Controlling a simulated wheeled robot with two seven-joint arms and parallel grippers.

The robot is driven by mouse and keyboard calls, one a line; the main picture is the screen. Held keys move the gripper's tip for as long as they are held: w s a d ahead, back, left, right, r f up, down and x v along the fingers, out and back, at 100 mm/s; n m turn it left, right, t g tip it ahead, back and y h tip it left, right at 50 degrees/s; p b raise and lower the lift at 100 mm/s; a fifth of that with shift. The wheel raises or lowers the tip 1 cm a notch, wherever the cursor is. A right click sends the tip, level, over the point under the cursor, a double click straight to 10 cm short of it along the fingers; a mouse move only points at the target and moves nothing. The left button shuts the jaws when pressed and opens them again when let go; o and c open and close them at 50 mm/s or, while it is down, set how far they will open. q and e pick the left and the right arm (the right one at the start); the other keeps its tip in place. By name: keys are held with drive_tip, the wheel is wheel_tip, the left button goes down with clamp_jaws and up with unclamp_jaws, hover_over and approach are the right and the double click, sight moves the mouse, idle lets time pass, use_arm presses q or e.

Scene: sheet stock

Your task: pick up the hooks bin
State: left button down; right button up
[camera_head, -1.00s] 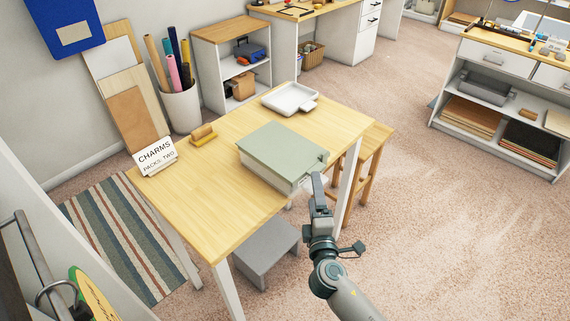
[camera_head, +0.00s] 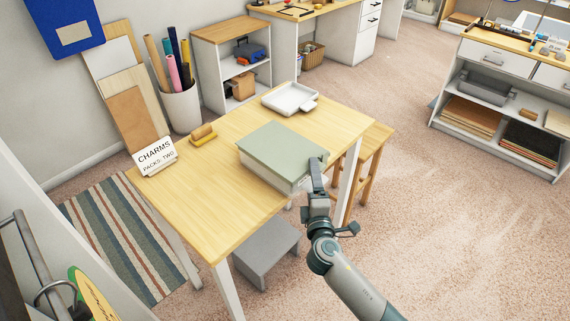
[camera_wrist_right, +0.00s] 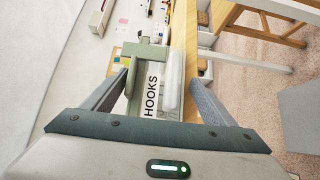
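The hooks bin (camera_head: 281,150) is a box with a pale green lid and lighter sides, sitting near the right edge of the wooden table (camera_head: 213,210). In the right wrist view its HOOKS label (camera_wrist_right: 151,92) lies between my fingers, with a green part of the bin (camera_wrist_right: 146,52) beyond. My right gripper (camera_head: 317,175) is at the bin's near right corner. In the right wrist view the right gripper (camera_wrist_right: 160,82) is open, one finger on each side of the label; contact cannot be told. My left gripper is not in view.
A white tray (camera_head: 290,98), a small wooden-handled block (camera_head: 203,134) and a CHARMS sign (camera_head: 156,157) are on the table. A wooden stool (camera_head: 372,160) stands at its right and a grey step stool (camera_head: 266,251) in front. Open floor lies to the right.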

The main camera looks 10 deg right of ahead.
drive_tip(key=c, duration=1.1)
drive_tip(key=shift+r, duration=0.15)
wheel_tip(320, 180, up, 2)
drive_tip(key=shift+r, duration=0.9)
drive_tip(key=d+r, duration=0.2)
drive_tip(key=d, duration=0.2)
drive_tip(key=w+d+r+b, duration=0.1)
drive_tip(key=d+r, duration=0.1)
drive_tip(key=d, duration=0.1)
drive_tip(key=d+r+b, duration=0.1)
drive_tip(key=d+r, duration=0.2)
drive_tip(key=d, duration=0.1)
drive_tip(key=shift+w+d, duration=0.3)
drive_tip(key=s+a, duration=0.3)
drive_tip(key=s, duration=0.1)
drive_tip(key=s+a+r+n+y, duration=0.1)
drive_tip(key=s+a, duration=0.3)
drive_tip(key=s, duration=0.1)
drive_tip(key=s+a+r+y, duration=0.1)
drive_tip(key=s+a, duration=0.2)
drive_tip(key=s, duration=0.1)
drive_tip(key=shift+s+a+r, duration=0.1)
drive_tip(key=shift+s+a, duration=0.1)
drive_tip(key=shift+s, duration=0.15)
